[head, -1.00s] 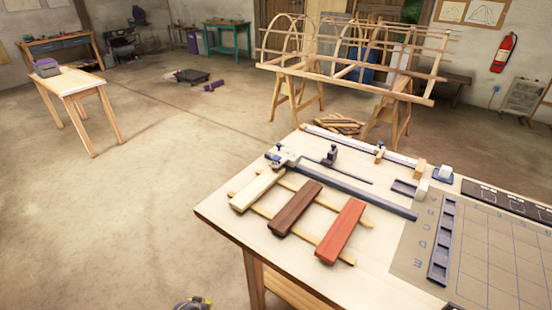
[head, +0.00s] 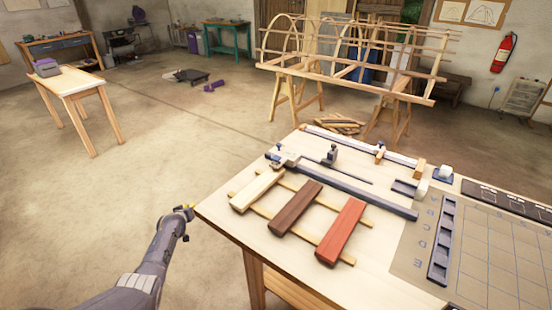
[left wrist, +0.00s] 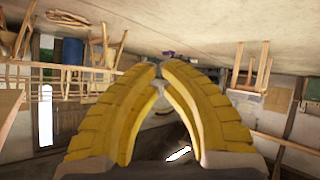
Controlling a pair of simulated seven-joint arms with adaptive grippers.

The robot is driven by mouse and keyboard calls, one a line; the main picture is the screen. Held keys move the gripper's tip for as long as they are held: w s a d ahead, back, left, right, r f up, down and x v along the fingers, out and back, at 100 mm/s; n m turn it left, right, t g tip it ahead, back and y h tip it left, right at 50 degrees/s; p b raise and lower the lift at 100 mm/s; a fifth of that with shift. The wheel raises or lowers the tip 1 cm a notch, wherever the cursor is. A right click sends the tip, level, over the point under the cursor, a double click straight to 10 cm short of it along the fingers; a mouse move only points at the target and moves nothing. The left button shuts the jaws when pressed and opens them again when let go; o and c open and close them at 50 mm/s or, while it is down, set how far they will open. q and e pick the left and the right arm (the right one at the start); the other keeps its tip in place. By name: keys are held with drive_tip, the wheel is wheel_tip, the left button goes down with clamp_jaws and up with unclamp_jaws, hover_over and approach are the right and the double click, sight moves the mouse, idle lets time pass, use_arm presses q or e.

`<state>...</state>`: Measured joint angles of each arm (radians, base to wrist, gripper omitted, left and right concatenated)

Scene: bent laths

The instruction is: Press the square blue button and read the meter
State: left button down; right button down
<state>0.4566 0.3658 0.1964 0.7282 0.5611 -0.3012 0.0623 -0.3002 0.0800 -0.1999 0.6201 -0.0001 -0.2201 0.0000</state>
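No square blue button or meter can be clearly made out. A small blue-based block with a white top (head: 442,174) sits at the workbench's back right; I cannot tell what it is. A grey-purple box (head: 46,67) stands on the small side table at left, too small to read. My left gripper (head: 187,210) is in the air just left of the workbench's left corner, touching nothing visible. In the left wrist view its yellow fingers (left wrist: 160,68) meet at the tips with nothing between them. My right gripper is out of view.
The workbench (head: 225,220) holds cream, brown and red blocks (head: 342,230) on two laths, a long grey bar (head: 360,192), clamps and a grey slotted strip (head: 441,240). A lath frame on trestles (head: 350,60) stands behind. The floor left of the bench is open.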

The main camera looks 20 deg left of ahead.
sight(276, 158)
use_arm(q)
drive_tip(key=w+r+t+h, duration=0.1)
drive_tip(key=w+r, duration=0.9)
drive_tip(key=r, duration=0.5)
drive_tip(key=w+d+r+m+g+h, duration=0.1)
drive_tip(key=d+r, duration=0.2)
drive_tip(key=d, duration=0.4)
drive_tip(key=w+d+r+m+g+h, duration=0.1)
drive_tip(key=w+d+r+m+h, duration=0.1)
drive_tip(key=d, duration=0.6)
drive_tip(key=w+d+r+m+h, duration=0.1)
drive_tip(key=d+r, duration=0.3)
drive_tip(key=d, duration=0.4)
drive_tip(key=shift+w+d+r+m+g+h, duration=0.1)
drive_tip(key=shift+w+r+m+g+h, duration=0.1)
drive_tip(key=shift+w+m+g+h, duration=0.3)
drive_tip(key=d+r, duration=0.1)
drive_tip(key=d, duration=0.1)
drive_tip(key=s+d+r+m+g, duration=0.1)
drive_tip(key=d, duration=0.1)
drive_tip(key=d+r+m, duration=0.1)
drive_tip(key=d+r, duration=0.1)
drive_tip(key=shift+s+d+r+g, duration=0.1)
drive_tip(key=shift+s+d+g, duration=0.05)
drive_tip(key=shift+d+g, duration=0.2)
drive_tip(key=s+d+r+m+g, duration=0.2)
drive_tip(key=s+d+r, duration=0.2)
drive_tip(key=d+r, duration=0.2)
drive_tip(key=shift+s+d+r+m+y, duration=0.25)
drive_tip(key=shift+r+m+y, duration=0.15)
